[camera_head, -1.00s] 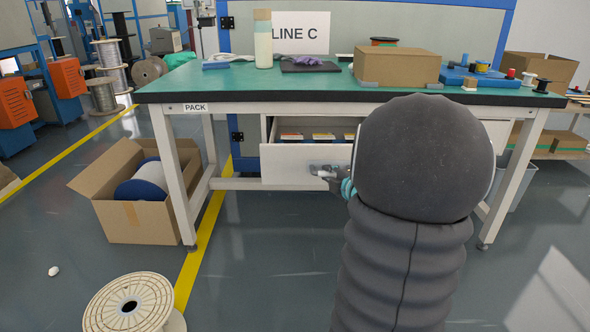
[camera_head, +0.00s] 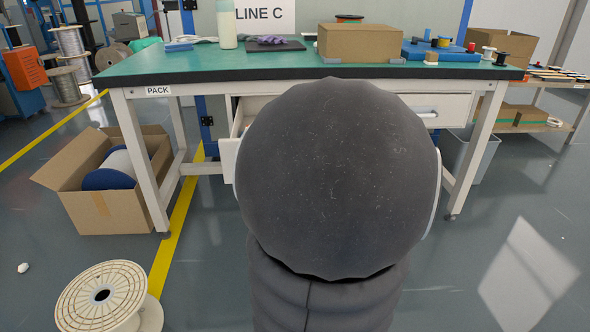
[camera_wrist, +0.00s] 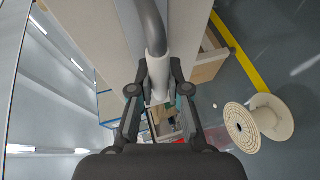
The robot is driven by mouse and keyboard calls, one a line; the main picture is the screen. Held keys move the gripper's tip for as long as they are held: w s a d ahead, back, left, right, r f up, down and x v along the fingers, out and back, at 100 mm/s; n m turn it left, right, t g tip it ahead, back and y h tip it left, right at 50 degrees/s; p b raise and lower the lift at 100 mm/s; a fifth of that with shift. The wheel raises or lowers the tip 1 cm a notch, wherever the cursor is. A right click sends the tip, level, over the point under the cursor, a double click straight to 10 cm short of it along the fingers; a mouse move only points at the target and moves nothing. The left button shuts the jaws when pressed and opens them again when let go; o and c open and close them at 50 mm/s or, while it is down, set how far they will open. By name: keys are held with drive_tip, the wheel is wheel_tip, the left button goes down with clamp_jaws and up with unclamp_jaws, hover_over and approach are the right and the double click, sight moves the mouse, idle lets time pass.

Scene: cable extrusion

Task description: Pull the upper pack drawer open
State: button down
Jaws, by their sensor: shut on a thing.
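The pack drawer (camera_head: 227,158) is pulled out from under the bench, left of centre in the head view. Only its left edge and part of its side show; my dark arm hides most of its front, its handle and its contents. My gripper is hidden behind the arm in that view. In the wrist view, my gripper (camera_wrist: 158,92) has its two fingers closed on a grey rounded bar, the drawer handle (camera_wrist: 152,35). Pale panel surfaces lie on both sides of the handle.
The green-topped bench (camera_head: 170,66) carries a carton (camera_head: 372,43) and a bottle (camera_head: 227,25). Another drawer (camera_head: 445,108) is shut at right. An open box (camera_head: 100,205) and a cable spool (camera_head: 100,297) stand on the floor at left. Floor at lower right is clear.

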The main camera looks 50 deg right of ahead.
drive_tip(key=c, duration=1.1)
unclamp_jaws()
drive_tip(key=v, duration=1.2)
